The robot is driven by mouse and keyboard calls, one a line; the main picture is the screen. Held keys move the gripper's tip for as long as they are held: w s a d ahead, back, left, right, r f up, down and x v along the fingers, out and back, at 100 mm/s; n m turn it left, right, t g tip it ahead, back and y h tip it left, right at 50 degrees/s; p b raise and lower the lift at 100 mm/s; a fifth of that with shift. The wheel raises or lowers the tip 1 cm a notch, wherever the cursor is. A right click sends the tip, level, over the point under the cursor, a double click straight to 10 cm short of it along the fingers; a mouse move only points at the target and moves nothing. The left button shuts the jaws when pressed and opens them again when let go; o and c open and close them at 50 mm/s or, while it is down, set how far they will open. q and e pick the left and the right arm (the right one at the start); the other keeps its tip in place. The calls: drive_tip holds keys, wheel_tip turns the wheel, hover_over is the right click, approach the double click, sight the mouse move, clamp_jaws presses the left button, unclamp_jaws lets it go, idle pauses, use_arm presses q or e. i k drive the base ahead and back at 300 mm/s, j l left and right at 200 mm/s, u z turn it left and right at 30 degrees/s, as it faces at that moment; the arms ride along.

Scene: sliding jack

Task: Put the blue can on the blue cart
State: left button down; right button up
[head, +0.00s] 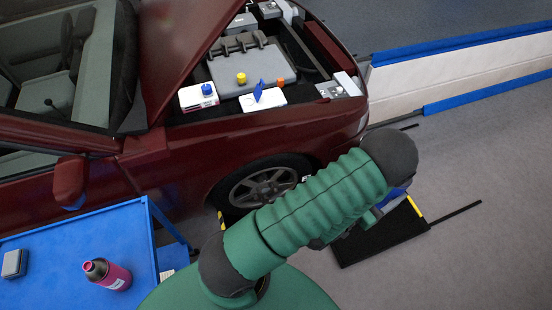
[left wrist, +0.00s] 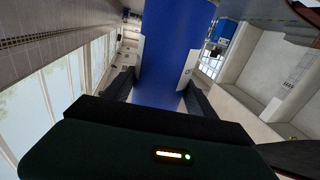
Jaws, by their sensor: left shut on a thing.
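In the left wrist view, a large plain blue surface, the blue can (left wrist: 178,35), fills the space between the two jaws of my left gripper (left wrist: 164,65). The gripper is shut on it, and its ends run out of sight. The blue cart (head: 120,225) stands at the lower left of the head view. Its flat top has a raised rim, and a free area lies behind the items on it. My green arm crosses the middle of the head view; no gripper shows clearly there. My right gripper is not in view.
A black flat object (head: 375,248) lies on the floor at right.

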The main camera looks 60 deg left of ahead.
sight(75, 271)
drive_tip(key=z, duration=0.45)
drive_tip(key=i+l+z, duration=0.1)
drive_tip(key=z, duration=0.75)
drive_tip(key=i+l+z, duration=0.1)
drive_tip(key=u, duration=0.65)
drive_tip(key=i+l+u, duration=0.1)
drive_tip(key=u, duration=0.55)
drive_tip(key=l+u, duration=0.1)
drive_tip(key=u, duration=0.55)
drive_tip(key=l+u, duration=0.1)
drive_tip(key=u, duration=0.55)
drive_tip(key=l+u, duration=0.1)
drive_tip(key=u, duration=0.55)
drive_tip(key=l+u, duration=0.1)
drive_tip(key=u, duration=1.2)
drive_tip(key=k+u, duration=0.1)
drive_tip(key=u, duration=0.6)
drive_tip(key=i, duration=0.5)
drive_tip(key=i+l, duration=0.15)
drive_tip(key=i, duration=0.35)
